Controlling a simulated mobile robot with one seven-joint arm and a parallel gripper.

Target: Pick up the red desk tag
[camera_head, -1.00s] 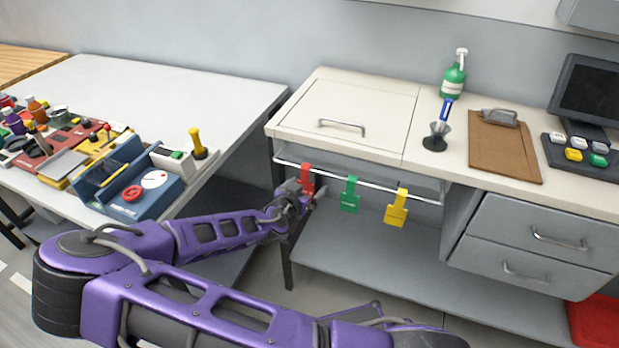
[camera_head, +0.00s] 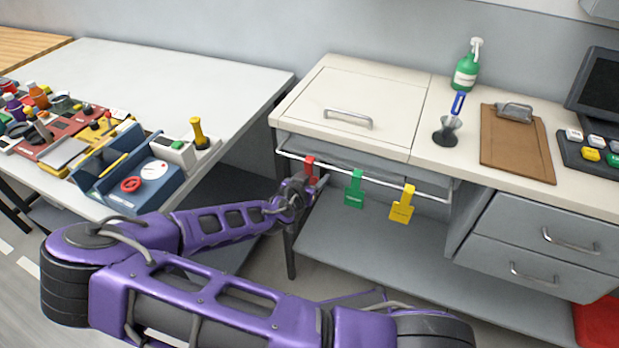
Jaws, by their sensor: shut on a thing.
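The red desk tag (camera_head: 309,167) hangs at the left end of a metal rail (camera_head: 375,178) under the front edge of the desk. My gripper (camera_head: 306,184) is at the red tag and shut on it. The wrist and gripper cover the tag's lower part, and only its upper part shows. I cannot tell whether the tag's hook still touches the rail. A green tag (camera_head: 354,190) and a yellow tag (camera_head: 402,205) hang to the right on the same rail, apart from my gripper.
Drawers (camera_head: 540,235) are at the right. A table (camera_head: 190,80) with several tool boxes stands at the left.

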